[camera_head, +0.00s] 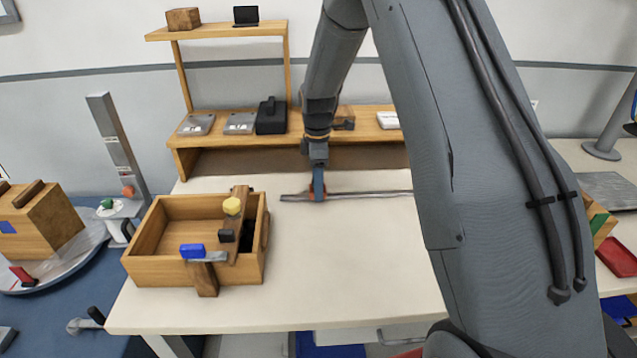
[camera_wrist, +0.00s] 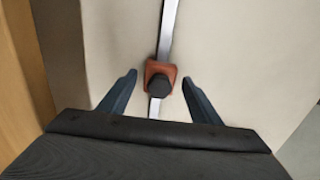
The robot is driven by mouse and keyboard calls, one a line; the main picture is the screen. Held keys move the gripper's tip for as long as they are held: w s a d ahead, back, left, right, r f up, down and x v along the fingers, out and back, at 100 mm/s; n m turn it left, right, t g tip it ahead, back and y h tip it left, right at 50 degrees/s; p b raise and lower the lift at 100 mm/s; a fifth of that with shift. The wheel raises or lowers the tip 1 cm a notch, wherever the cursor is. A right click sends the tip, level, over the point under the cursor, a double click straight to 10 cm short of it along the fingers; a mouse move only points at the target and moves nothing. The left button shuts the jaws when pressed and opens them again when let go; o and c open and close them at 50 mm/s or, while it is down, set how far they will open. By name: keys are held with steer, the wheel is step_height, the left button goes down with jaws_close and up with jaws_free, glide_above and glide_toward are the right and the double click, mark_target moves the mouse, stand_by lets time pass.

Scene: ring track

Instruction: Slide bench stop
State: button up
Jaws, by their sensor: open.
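The bench stop (camera_wrist: 160,78) is a small orange-red block with a dark round knob, sitting on a straight metal rail (camera_wrist: 168,28) on the pale bench. In the wrist view it lies between and slightly beyond the two open fingers of my gripper (camera_wrist: 158,90), with a gap on each side. In the head view my gripper (camera_head: 318,190) points down at the rail (camera_head: 365,194), near its left end. My arm hides the right end of the rail.
A wooden box (camera_head: 150,267) with a yellow knob and blue and black parts stands at the bench's left. A wooden shelf (camera_head: 215,33) with grey and black devices runs along the back. The bench top (camera_head: 340,270) in front of the rail is clear.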

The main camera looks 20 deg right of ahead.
steer(key=shift+f, duration=0.4)
